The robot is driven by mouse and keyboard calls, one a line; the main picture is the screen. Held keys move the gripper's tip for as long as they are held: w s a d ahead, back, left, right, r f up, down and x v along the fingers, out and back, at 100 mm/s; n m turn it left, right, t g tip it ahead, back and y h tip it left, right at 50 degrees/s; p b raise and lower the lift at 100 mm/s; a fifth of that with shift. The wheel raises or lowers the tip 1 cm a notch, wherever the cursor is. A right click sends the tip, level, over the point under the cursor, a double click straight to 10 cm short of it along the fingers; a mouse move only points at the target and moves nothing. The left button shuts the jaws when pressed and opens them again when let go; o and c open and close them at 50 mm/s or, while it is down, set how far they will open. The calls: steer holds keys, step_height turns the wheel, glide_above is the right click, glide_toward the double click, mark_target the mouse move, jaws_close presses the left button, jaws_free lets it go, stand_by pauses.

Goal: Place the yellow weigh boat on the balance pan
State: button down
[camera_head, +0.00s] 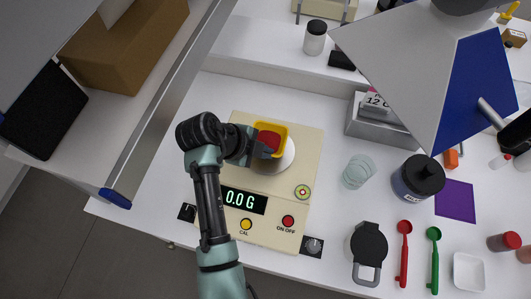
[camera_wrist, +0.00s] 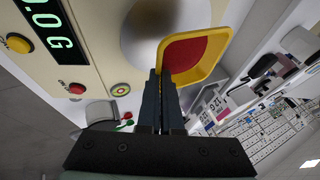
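The yellow weigh boat (camera_head: 284,129), with a red inside, is at the balance pan (camera_head: 287,161) and overlaps its upper part in the head view. In the wrist view the boat (camera_wrist: 222,66) is tilted in the picture and covers the right side of the round metal pan (camera_wrist: 132,48). My gripper (camera_head: 262,147) has its fingers (camera_wrist: 163,78) close together at the boat's near wall, shut on it. Whether the boat touches the pan is not clear. The balance (camera_head: 310,135) display (camera_head: 243,199) reads 0.0 G.
A grey box with cards (camera_head: 365,128), stacked glass discs (camera_head: 358,171) and a dark jar (camera_head: 417,178) stand right of the balance. Red (camera_head: 404,252) and green (camera_head: 434,258) scoops lie front right. A white and blue lampshade-like panel (camera_head: 400,65) overhangs the upper right.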

step_height(320, 180, down, 4)
steer(key=shift+r+p, duration=0.25)
steer(key=shift+p, duration=0.05)
steer(key=c, duration=1.4)
jaws_free()
steer(key=shift+b+v, duration=1.05)
steer(key=shift+v, duration=2.75)
steer(key=shift+f, duration=0.1)
